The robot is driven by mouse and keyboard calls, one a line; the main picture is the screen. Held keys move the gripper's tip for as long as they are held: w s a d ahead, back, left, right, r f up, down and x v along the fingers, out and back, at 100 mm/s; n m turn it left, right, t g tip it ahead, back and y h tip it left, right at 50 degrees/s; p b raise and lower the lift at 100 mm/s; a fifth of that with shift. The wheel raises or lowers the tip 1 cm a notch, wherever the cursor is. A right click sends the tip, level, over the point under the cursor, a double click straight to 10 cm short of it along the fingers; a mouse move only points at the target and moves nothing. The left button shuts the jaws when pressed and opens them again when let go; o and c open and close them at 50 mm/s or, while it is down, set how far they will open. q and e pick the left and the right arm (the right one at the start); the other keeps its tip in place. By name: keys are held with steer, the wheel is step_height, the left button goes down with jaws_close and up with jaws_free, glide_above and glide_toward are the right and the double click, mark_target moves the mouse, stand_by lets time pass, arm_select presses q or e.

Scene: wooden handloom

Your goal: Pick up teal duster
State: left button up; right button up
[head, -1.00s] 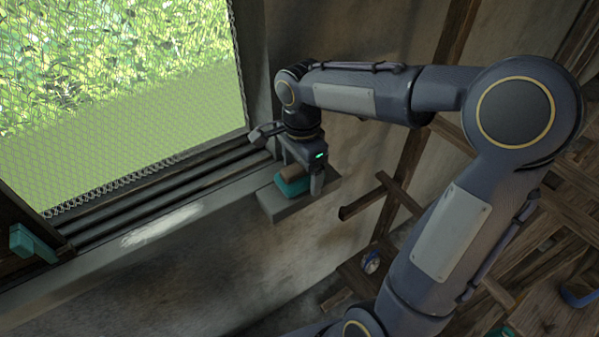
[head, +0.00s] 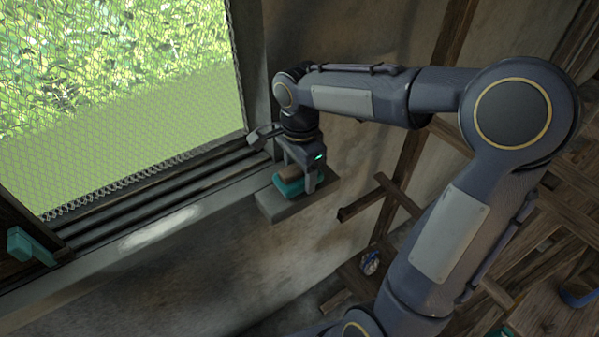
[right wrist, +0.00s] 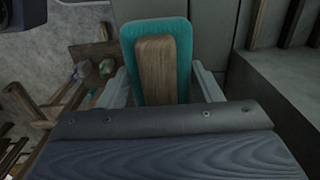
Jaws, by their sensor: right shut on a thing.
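The teal duster (head: 287,189) has a brown wooden block on its top and is at the small grey ledge (head: 283,208) by the window's right end. My right gripper (head: 296,182) is over it with its fingers down either side, shut on it. In the right wrist view the duster (right wrist: 128,45) shows as a teal rounded block with a wooden grip between the two fingers (right wrist: 158,88). I cannot tell whether its underside touches the ledge. My left gripper is not in view.
A window with wire mesh (head: 120,100) fills the upper left above a grooved sill. A white powdery patch (head: 160,228) lies on the sill. A teal handle-like piece (head: 30,245) is at far left. Wooden beams (head: 390,205) stand right of the ledge.

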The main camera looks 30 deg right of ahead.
steer(key=shift+r, duration=0.5)
steer(key=s+a+r+b, duration=0.2)
steer(key=s+a+r, duration=0.3)
steer(key=s+r, duration=0.6)
steer(key=shift+s+a+r, duration=0.2)
steer(key=shift+s+r, duration=0.15)
steer(key=shift+s, duration=0.7)
